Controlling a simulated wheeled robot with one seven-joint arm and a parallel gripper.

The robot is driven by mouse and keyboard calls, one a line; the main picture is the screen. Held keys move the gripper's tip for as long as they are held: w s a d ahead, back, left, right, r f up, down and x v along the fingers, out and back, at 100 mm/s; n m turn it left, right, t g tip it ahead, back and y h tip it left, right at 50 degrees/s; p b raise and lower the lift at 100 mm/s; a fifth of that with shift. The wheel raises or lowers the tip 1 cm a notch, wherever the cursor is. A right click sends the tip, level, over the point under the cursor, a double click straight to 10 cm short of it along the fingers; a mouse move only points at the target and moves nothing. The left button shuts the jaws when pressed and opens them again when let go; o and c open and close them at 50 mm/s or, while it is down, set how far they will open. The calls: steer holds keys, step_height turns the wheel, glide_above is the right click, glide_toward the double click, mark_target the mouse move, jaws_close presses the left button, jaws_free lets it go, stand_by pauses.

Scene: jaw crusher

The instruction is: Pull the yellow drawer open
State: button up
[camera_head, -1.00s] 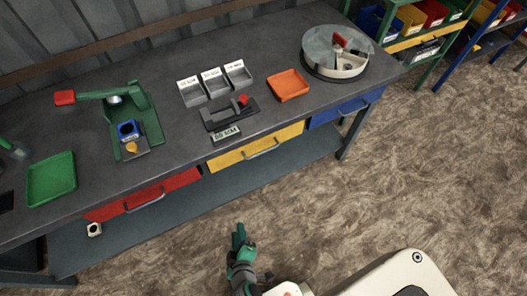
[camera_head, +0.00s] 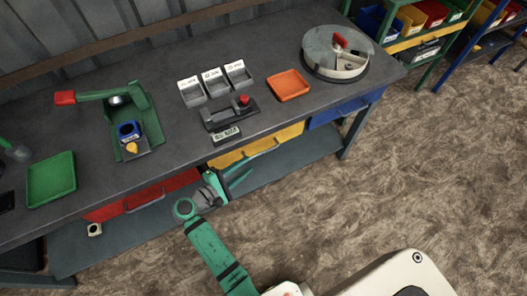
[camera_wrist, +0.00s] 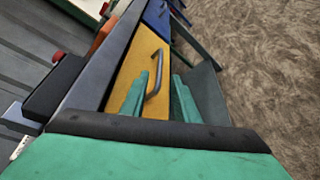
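The yellow drawer (camera_head: 285,138) sits shut under the front edge of the grey workbench (camera_head: 185,140). Its grey bar handle (camera_head: 262,152) is on its front, and my arm partly covers the drawer's left end. My gripper (camera_head: 243,178) is in front of the drawer's left part. In the wrist view the yellow drawer (camera_wrist: 140,62) and its curved handle (camera_wrist: 157,76) lie ahead. My gripper (camera_wrist: 167,80) has its two green fingers apart, with the handle appearing between them. I cannot tell whether they touch it.
A red drawer (camera_head: 165,188) is to the left and a blue drawer (camera_head: 345,106) to the right. A lower shelf (camera_head: 285,165) runs beneath. A black device with a red knob (camera_head: 244,99) stands above the yellow drawer. The floor in front is clear.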

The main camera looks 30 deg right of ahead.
mark_target(264, 152)
steer(key=x, duration=1)
steer(key=shift+w+d+f, duration=0.1)
steer(key=shift+w+d, duration=0.1)
steer(key=shift+d, duration=0.1)
jaws_close()
